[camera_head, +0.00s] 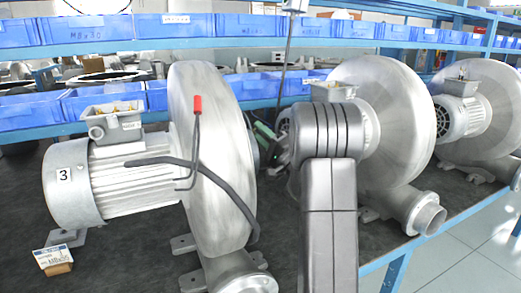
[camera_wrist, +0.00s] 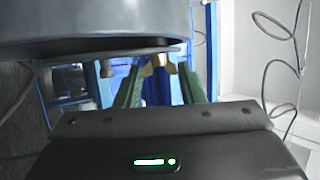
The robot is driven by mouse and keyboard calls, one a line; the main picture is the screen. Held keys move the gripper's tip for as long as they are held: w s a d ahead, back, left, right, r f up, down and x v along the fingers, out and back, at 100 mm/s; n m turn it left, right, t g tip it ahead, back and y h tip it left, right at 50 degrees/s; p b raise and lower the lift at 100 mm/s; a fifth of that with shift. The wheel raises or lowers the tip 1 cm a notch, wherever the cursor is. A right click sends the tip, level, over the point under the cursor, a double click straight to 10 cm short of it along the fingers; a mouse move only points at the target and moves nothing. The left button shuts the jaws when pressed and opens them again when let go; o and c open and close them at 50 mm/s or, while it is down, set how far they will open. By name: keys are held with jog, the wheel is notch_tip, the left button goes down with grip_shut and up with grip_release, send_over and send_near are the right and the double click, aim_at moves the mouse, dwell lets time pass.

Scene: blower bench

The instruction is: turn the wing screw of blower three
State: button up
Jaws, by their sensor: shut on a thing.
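Blower three (camera_head: 210,130) stands at the left of the bench in the head view, with a "3" label on its motor's end (camera_head: 65,176). In the wrist view a large grey rounded body fills the top. A small brass-coloured piece, apparently the wing screw (camera_wrist: 157,64), shows just below its rim. My gripper (camera_wrist: 160,80) has its two green fingers on either side of this piece and is shut on it. In the head view a bit of green finger shows behind blower three's right edge. The wing screw is hidden there.
Two more blowers (camera_head: 385,120) (camera_head: 482,105) stand to the right on the dark bench. A dark cable and a red-tipped hook (camera_head: 197,105) are in front of blower three. Blue bins (camera_head: 90,30) line the shelves behind. A small labelled box (camera_head: 53,258) lies at the front left.

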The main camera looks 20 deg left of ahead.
jog(key=f+n+g+y+b, duration=0.1)
jog(key=n+y+b, duration=0.1)
jog(key=b, duration=0.3)
jog(key=shift+a+f+y, duration=0.1)
jog(key=shift+f+y, duration=0.05)
jog(key=shift+y, duration=0.15)
jog(key=n+g+y+b, duration=0.1)
jog(key=b, duration=0.1)
jog(key=shift+w+r+n+b, duration=0.1)
jog(key=shift+r+n+b, duration=0.1)
jog(key=shift+n+b, duration=0.2)
jog(key=shift+r+g+y, duration=0.1)
jog(key=shift+g+y, duration=0.3)
jog(key=o, duration=1)
jog(key=b+v, duration=0.1)
jog(key=v, duration=1.2)
jog(key=shift+d+f, duration=0.25)
